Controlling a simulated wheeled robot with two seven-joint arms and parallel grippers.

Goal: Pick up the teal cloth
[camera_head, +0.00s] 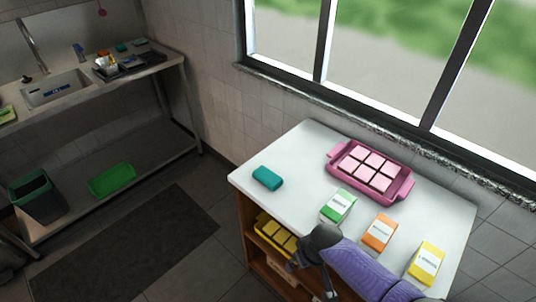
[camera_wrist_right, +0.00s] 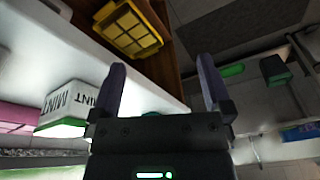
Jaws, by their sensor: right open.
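The teal cloth (camera_head: 267,178) lies folded on the white tabletop, near its left edge. In the right wrist view only a sliver of teal (camera_wrist_right: 151,113) shows just above the gripper body, probably the cloth. My right gripper (camera_wrist_right: 160,75) is open, with nothing between its two fingers. In the head view my right arm comes in from the lower right, and its wrist is at the table's front edge, to the lower right of the cloth and apart from it. The fingers are hard to make out there. My left gripper is not in view.
On the white table (camera_head: 308,148) stand a pink tray (camera_head: 405,190) of pink-topped squares and green (camera_head: 338,206), orange (camera_head: 380,233) and yellow (camera_head: 426,263) boxes. A yellow tray (camera_head: 262,222) sits on the shelf below. A sink counter (camera_head: 150,68) stands at the left.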

